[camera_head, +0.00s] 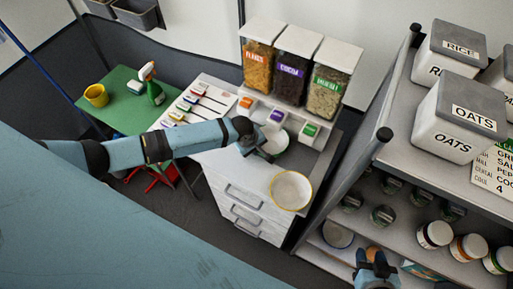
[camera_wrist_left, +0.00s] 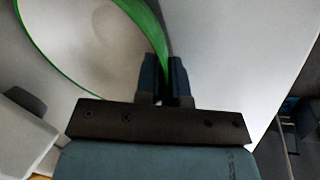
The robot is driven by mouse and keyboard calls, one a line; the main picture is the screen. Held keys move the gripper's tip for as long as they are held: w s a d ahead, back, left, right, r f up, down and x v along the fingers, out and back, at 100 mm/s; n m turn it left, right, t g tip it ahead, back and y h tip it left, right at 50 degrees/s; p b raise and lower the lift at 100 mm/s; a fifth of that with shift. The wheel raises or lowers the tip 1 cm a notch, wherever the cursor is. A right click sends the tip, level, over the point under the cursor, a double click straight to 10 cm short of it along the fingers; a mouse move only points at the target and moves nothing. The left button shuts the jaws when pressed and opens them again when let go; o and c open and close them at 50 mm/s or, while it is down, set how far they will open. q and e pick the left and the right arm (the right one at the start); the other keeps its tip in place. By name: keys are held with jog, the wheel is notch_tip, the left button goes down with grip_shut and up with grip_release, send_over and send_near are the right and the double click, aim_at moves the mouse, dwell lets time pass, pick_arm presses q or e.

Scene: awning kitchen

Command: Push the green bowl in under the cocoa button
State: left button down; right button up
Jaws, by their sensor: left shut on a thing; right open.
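The green bowl (camera_head: 275,141) is white inside with a green rim. In the head view it is on the white counter, just in front of and below the purple cocoa button (camera_head: 277,116), partly hidden by my left gripper (camera_head: 264,152). In the left wrist view, the left gripper (camera_wrist_left: 167,80) is shut on the rim of the green bowl (camera_wrist_left: 90,40). How far the bowl is under the button I cannot tell. The cocoa dispenser (camera_head: 288,75) has a purple label. My right gripper (camera_head: 374,268) is open at the lower right, away from the bowl.
An orange button (camera_head: 246,102) and a green button (camera_head: 310,129) flank the cocoa one. A yellow-rimmed bowl (camera_head: 290,190) sits near the counter's front edge. A shelf (camera_head: 400,150) with jars and canisters stands at the right. A green table (camera_head: 120,115) stands at the left.

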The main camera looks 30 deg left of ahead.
pick_arm(q)
jog(key=shift+s+f, duration=0.1)
jog(key=shift+f, duration=0.1)
jog(key=c, duration=1.1)
grip_release()
jog(key=shift+c, duration=0.2)
jog(key=shift+r, duration=0.1)
jog(key=v, duration=1.3)
jog(key=shift+r+b, duration=0.3)
